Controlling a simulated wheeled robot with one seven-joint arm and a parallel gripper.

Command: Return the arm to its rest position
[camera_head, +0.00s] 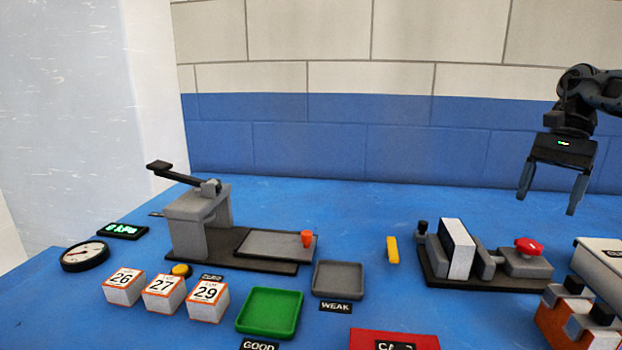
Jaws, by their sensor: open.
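My gripper (547,203) hangs at the upper right of the head view, fingers pointing down and spread apart. It is open with nothing between its fingers. It is in the air over the back right of the blue table (350,215), above and behind a vise-like fixture. My arm enters from the right edge, and most of it is out of the picture.
The fixture with a red knob (528,245) holds a grey-white block (457,248). A lever press (197,222) stands left.

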